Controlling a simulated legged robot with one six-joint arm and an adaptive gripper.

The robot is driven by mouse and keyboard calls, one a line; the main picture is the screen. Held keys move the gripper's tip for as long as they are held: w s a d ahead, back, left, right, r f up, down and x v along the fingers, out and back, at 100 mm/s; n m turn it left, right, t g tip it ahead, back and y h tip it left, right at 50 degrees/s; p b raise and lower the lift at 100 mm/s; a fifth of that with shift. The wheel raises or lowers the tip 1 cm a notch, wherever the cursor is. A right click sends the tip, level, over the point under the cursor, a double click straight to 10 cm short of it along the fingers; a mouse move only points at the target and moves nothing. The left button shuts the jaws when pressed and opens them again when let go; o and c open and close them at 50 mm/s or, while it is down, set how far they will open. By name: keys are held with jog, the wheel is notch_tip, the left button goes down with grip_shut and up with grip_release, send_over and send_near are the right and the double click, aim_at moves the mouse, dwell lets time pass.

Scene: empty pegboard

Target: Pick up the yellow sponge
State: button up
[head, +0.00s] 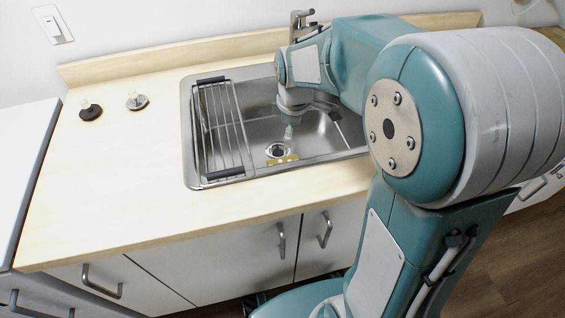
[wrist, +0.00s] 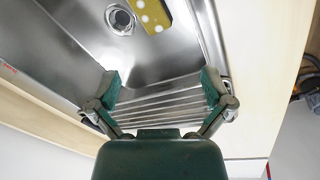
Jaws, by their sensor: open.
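The yellow sponge (wrist: 155,14) has pale spots and lies flat in the metal sink beside the round drain. It is cut off by the top edge of the wrist view. In the head view the sponge (head: 281,160) shows as a thin yellow strip just in front of the drain. My gripper (wrist: 160,85) is open and empty, its two green fingers wide apart. The sponge is beyond the fingertips, apart from them. In the head view my gripper is small and hangs over the sink, partly hidden by my wrist.
The sink (head: 188,150) is set in a pale wooden counter (head: 130,185). A wire rack (head: 208,130) spans its left side, and a faucet (head: 297,20) stands behind. The round drain (wrist: 120,18) is left of the sponge in the wrist view. Two small knob-like objects sit on the left counter, which is otherwise clear.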

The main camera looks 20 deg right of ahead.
jog(key=w+f+n, duration=0.1)
jog(key=f, duration=0.6)
jog(key=w+f+n+g, duration=0.1)
jog(key=w+f+n, duration=0.1)
jog(key=f, duration=0.5)
jog(key=w+f+n, duration=0.2)
jog(key=f, duration=0.5)
jog(key=shift+w+g, duration=0.25)
jog(key=shift+g, duration=0.05)
jog(key=c, duration=0.6)
